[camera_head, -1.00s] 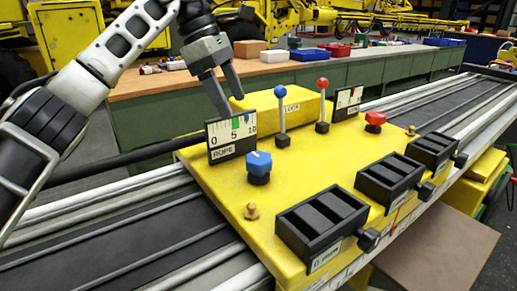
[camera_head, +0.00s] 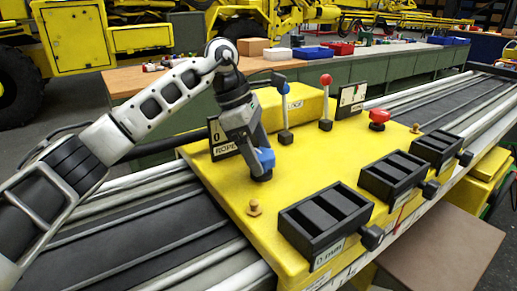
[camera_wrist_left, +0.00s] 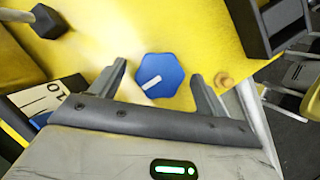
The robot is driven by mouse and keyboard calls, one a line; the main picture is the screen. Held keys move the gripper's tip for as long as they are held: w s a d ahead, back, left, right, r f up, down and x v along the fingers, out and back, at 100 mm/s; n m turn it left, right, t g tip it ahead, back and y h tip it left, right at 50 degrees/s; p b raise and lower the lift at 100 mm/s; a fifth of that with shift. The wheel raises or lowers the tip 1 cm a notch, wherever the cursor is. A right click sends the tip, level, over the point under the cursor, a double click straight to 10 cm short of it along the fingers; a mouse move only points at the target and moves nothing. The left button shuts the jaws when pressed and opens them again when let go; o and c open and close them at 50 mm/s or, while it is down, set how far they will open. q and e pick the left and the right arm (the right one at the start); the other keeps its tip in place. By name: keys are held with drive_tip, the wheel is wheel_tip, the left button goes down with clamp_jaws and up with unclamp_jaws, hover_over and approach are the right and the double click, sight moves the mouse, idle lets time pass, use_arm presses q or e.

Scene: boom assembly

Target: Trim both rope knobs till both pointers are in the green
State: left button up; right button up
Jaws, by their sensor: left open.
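The blue knob (camera_head: 266,159) stands on the yellow console (camera_head: 230,195) in front of the left rope gauge (camera_head: 223,149). My left gripper (camera_head: 263,152) is open and low over this knob, partly covering it. In the left wrist view the blue knob (camera_wrist_left: 160,75), with a white mark, sits between the open fingers (camera_wrist_left: 157,73); I see gaps on both sides. The gripper hides much of the left gauge's face, so its pointer cannot be read. The red knob (camera_head: 379,118) stands in front of the right gauge (camera_head: 351,97), whose pointer is too small to read. My right gripper is not in view.
A blue-topped lever (camera_head: 286,110) and a red-topped lever (camera_head: 326,105) stand just behind and right of my left gripper. Black boxes (camera_head: 325,222) line the console's front. A small brass peg (camera_head: 255,208) is near the blue knob.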

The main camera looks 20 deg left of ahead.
use_arm(q)
drive_tip(key=c, duration=1)
drive_tip(key=shift+o, duration=0.2)
drive_tip(key=shift+n, duration=0.3)
